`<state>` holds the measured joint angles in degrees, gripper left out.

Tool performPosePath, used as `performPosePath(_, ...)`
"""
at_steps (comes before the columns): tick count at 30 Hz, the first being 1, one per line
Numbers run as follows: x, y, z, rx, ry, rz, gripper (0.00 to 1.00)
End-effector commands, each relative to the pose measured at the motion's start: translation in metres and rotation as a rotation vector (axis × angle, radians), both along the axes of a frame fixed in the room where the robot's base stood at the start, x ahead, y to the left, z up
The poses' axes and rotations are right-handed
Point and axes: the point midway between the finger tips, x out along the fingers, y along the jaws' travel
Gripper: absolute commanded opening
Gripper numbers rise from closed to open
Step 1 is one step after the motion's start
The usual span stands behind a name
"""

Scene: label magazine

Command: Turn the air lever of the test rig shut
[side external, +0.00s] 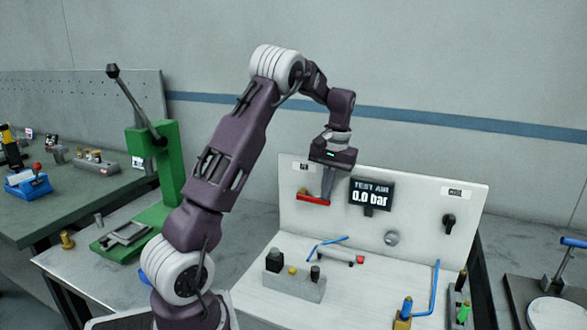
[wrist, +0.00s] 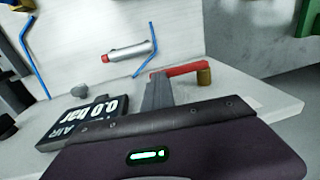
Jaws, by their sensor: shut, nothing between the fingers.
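The red air lever (side external: 313,199) is on the white upright panel of the test rig (side external: 425,205), below a small label. It lies nearly level and extends right from its brass fitting. In the wrist view the lever (wrist: 185,69) runs left from the brass fitting (wrist: 204,77). My gripper (side external: 327,197) is shut and empty, its fingers pointing down by the lever's free end. The wrist view shows the fingers (wrist: 157,92) close beside that end; I cannot tell whether they touch. The display (side external: 371,195) reads TEST AIR 0.0 bar.
A grey block with fittings (side external: 295,286), a silver cylinder with blue tubes (side external: 340,257) and a blue tube (side external: 435,290) are on the rig base. A black knob (side external: 449,220) is on the panel's right. A green press (side external: 155,180) stands left.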

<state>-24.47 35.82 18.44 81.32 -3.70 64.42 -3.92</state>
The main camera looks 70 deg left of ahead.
Motion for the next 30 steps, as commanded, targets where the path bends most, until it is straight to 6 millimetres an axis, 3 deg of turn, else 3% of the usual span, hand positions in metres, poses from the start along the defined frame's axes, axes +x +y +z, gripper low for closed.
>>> performPosePath(1,0.001,-0.005,-0.009,-0.013,0.010,-0.005,0.00)
performPosePath(17,-0.013,0.010,-0.009,-0.007,0.014,-0.002,0.00)
performPosePath(20,-0.012,0.009,0.002,-0.004,0.009,-0.002,0.00)
performPosePath(25,-0.005,0.004,0.039,-0.003,-0.016,-0.006,0.00)
performPosePath(30,0.025,-0.026,0.063,-0.003,-0.017,-0.012,0.00)
